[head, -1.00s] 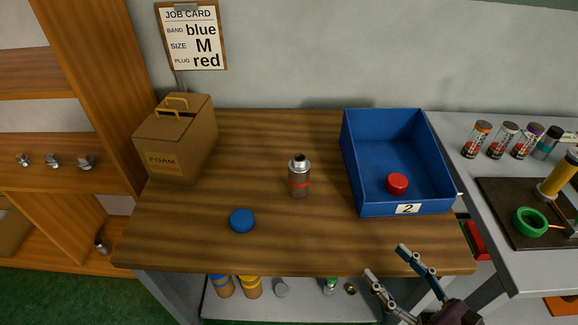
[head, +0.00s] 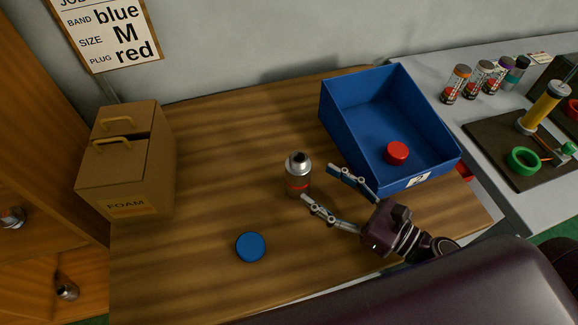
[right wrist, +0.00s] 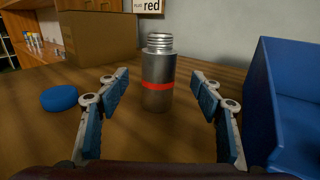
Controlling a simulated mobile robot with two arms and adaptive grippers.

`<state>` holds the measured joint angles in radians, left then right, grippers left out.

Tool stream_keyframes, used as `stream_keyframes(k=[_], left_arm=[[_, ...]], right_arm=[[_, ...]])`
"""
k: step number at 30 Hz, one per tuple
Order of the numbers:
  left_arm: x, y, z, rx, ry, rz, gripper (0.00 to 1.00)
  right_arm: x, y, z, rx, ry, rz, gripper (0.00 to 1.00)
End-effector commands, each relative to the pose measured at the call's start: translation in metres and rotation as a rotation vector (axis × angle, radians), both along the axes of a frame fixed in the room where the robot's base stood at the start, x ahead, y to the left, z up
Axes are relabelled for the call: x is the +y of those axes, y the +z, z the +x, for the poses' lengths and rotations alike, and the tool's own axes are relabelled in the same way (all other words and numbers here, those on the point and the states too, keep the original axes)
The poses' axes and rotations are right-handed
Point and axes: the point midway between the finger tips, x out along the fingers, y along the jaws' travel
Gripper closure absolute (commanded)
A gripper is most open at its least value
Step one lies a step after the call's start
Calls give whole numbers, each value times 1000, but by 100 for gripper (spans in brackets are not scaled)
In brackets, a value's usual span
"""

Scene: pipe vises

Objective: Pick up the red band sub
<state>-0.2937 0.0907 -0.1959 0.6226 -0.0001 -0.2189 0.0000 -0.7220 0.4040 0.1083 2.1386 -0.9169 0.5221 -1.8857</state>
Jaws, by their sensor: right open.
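The red band sub (head: 298,176) is a grey metal cylinder with a red band and a narrower threaded top. It stands upright on the wooden table in the head view. In the right wrist view the red band sub (right wrist: 158,72) stands ahead, between the two fingers in the picture. My right gripper (head: 319,184) is open, with its fingertips close to the right side of the sub; it is empty. The right gripper's fingers also show in the right wrist view (right wrist: 160,90), with their blue pads apart. My left gripper is not in view.
A blue bin (head: 345,123) labelled 2 holds a red cap (head: 397,153), right of the sub. A blue cap (head: 250,247) lies in front on the table (head: 200,220). A FOAM box (head: 130,165) stands at the left. A job card (head: 108,35) hangs on the wall.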

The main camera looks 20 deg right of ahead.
Motion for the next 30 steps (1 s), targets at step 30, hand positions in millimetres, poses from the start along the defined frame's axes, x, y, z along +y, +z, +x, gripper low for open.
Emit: stream_keyframes(k=[30], left_arm=[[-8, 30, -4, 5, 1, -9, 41]], right_arm=[[42, -4, 54, -2, 1, 0, 52]])
